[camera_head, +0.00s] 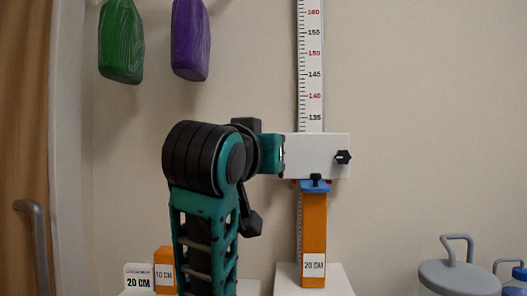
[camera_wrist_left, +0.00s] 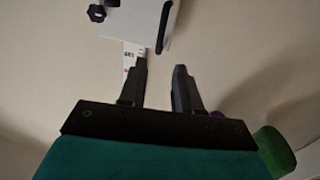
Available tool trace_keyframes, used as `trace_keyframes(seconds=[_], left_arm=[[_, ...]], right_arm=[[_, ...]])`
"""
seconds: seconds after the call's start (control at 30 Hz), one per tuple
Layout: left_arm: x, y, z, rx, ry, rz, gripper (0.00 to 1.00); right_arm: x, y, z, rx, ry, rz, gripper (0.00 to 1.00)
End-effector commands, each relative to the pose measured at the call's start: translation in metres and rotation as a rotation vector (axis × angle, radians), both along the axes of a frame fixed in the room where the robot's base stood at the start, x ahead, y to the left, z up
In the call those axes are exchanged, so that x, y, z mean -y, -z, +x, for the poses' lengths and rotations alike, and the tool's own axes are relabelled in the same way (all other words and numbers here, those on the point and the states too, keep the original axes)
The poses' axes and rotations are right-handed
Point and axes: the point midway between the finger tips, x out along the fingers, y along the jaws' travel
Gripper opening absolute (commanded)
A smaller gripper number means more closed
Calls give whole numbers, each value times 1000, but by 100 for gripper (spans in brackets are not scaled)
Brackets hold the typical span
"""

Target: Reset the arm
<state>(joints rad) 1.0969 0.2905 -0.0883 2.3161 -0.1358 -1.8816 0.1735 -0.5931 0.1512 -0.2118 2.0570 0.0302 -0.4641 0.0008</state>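My left arm rises in teal and black in the middle of the head view, and its teal wrist end (camera_head: 269,154) is beside the left edge of a white plate. Its fingers cannot be made out there. In the left wrist view my left gripper (camera_wrist_left: 160,66) shows two dark fingers standing apart with nothing between them. The white plate (camera_head: 317,156) with black knobs sits on a vertical measuring scale (camera_head: 311,70). The plate also shows at the top of the wrist view (camera_wrist_left: 138,18), beyond the fingers. Whether the arm touches it cannot be told. My right gripper is not in view.
An orange 20 CM block (camera_head: 314,238) with a blue top stands below the plate on a white stand. An orange 10 CM block (camera_head: 164,268) is partly behind my arm. Green (camera_head: 121,40) and purple (camera_head: 190,40) bags hang upper left. A grey lidded container (camera_head: 460,279) stands lower right.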

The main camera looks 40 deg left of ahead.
Motion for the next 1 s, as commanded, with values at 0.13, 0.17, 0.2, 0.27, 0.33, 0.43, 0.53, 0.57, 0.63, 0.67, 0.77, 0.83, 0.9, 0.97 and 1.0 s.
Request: trace_keyframes(seconds=[0.13,0.17,0.2,0.27,0.33,0.43,0.53,0.57,0.63,0.67,0.77,0.83,0.9,0.97,1.0], left_arm=[[0,0,0,0,0,0,33],[0,0,0,0,0,0,33],[0,0,0,0,0,0,33],[0,0,0,0,0,0,33],[0,1,1,-3,1,0,33],[2,16,7,-34,9,6,33],[8,51,18,-112,30,17,33],[10,66,22,-142,40,22,33],[17,104,30,-222,65,34,33],[19,122,32,-258,77,38,33],[29,179,33,-373,117,47,33],[35,219,30,-454,145,51,33],[41,259,22,-533,173,52,33],[47,291,13,-601,199,49,33],[50,313,6,-646,216,48,33]], right_arm=[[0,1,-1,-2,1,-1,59],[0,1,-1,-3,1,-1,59],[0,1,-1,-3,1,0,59],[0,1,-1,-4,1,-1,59],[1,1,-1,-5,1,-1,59],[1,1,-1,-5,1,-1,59],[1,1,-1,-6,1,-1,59],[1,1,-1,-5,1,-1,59],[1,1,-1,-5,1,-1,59],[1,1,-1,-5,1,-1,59],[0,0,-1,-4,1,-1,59],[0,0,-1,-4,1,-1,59],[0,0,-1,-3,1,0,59],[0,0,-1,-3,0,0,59],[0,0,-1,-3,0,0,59]])
